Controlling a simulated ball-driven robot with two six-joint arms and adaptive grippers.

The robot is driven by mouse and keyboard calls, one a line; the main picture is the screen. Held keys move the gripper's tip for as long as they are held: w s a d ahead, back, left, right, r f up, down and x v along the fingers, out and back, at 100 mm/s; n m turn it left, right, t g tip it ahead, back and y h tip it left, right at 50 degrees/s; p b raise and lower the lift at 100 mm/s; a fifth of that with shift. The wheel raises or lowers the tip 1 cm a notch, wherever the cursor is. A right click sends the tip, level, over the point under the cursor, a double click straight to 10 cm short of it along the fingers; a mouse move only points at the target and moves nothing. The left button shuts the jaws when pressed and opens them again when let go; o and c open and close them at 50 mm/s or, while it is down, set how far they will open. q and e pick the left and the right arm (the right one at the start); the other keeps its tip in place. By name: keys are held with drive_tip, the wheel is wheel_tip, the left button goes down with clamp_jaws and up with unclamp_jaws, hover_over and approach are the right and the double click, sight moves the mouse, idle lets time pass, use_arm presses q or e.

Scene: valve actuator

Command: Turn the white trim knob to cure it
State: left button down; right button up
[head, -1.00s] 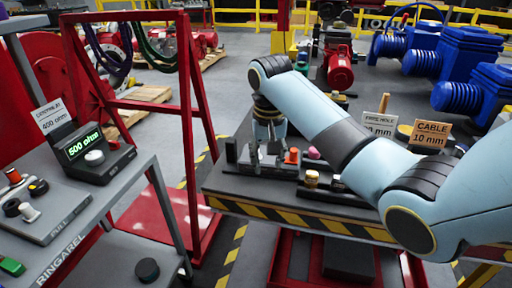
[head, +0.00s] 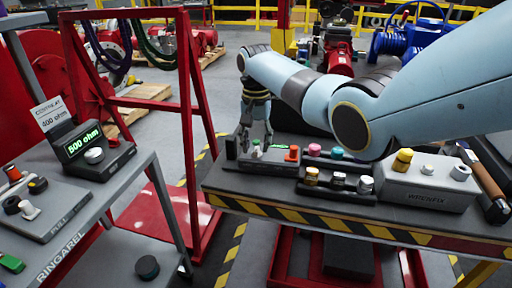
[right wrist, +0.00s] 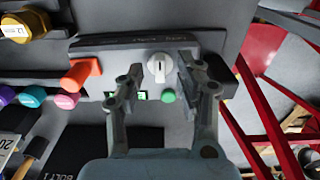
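In the right wrist view a white knob (right wrist: 158,67) with a pointer mark sits on a grey box (right wrist: 120,55), between and just beyond my right fingertips. My right gripper (right wrist: 158,80) is open, with a finger on either side and visible gaps to the knob. Another white knob (head: 94,155) is on the dark meter (head: 105,165) at left, whose green display reads about 500 ohm, beside a 400 ohm card (head: 52,112). My left gripper is not in view.
Orange (right wrist: 82,72) and green (right wrist: 168,96) knobs sit close to my right fingers. A grey box (head: 430,188) with a yellow knob stands at the bench's right. Several small knobs lie between. A red frame (head: 195,120) stands left of the bench.

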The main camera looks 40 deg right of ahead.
drive_tip(key=shift+f, duration=0.8)
clamp_jaws()
